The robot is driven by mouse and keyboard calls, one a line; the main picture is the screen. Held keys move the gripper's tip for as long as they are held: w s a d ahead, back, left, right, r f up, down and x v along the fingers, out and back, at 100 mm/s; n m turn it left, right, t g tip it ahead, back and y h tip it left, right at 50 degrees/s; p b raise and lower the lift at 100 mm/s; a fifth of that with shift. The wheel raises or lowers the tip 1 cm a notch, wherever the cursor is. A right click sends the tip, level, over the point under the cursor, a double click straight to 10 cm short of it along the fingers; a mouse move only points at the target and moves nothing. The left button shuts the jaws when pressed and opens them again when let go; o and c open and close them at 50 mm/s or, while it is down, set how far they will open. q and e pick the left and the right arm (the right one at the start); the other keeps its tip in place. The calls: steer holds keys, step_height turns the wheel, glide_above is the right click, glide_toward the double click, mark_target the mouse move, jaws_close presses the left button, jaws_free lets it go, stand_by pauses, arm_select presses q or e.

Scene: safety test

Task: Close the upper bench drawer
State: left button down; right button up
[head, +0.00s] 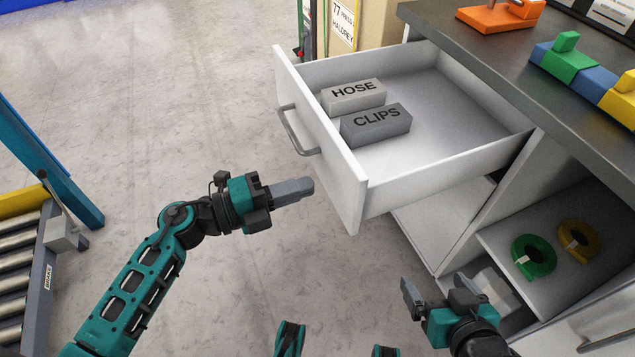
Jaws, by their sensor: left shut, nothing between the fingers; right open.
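The upper bench drawer (440,170) is white and stands pulled out from under the dark bench top. Its front panel (345,190) faces left and carries a grey bar handle (292,131). Inside lie two grey blocks, one marked HOSE (353,96) and one marked CLIPS (376,125). My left gripper (308,187) is shut and empty; in the picture its tip is just left of the drawer front, below the handle. I cannot tell whether it touches the panel. My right gripper (434,292) is open and empty, in front of the lower part of the bench.
The bench top (480,60) holds an orange tool (502,14) and green, blue and yellow blocks (575,62). Below, an open compartment holds a green ring (533,257) and a yellow ring (579,239). A roller conveyor (20,260) stands at left. The floor between is clear.

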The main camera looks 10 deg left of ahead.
mark_target(335, 178)
arm_select(q)
steer(key=x, duration=0.3)
steer(key=shift+d, duration=0.1)
steer(key=shift+w+d, duration=0.15)
steer(key=shift+d, duration=0.05)
